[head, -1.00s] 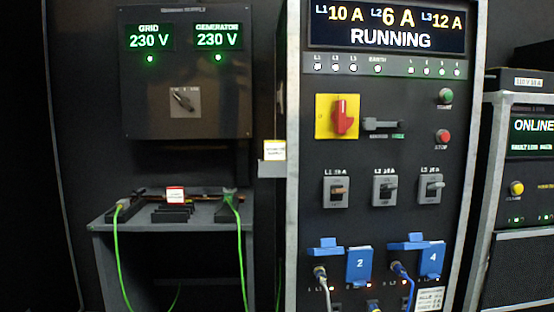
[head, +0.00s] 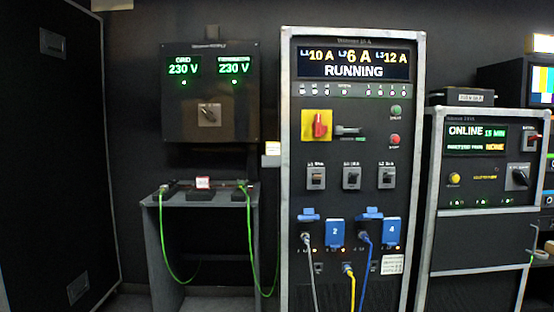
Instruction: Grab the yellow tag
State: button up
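A small pale tag with a yellowish tint (head: 272,148) stands on a little grey ledge (head: 270,161) at the left side of the tall power rack. It is the likeliest yellow tag, but its print is too small to read. A red and white tag (head: 203,182) lies on the grey stand (head: 171,200) to the left, among dark blocks and green cables. My gripper is not in view.
The power rack (head: 286,240) has a red switch on a yellow plate (head: 317,125), blue covers and hanging cables. Green cables (head: 251,240) loop down from the stand. A second rack (head: 431,200) stands right. A dark panel (head: 60,150) stands left.

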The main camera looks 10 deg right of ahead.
aim_at(272, 148)
jog(key=u, duration=0.65)
jog(key=i, duration=0.4)
jog(key=u, duration=0.75)
jog(key=i, duration=1.75)
jog(key=z, duration=1.15)
jog(key=i, duration=0.6)
jog(key=z, duration=0.65)
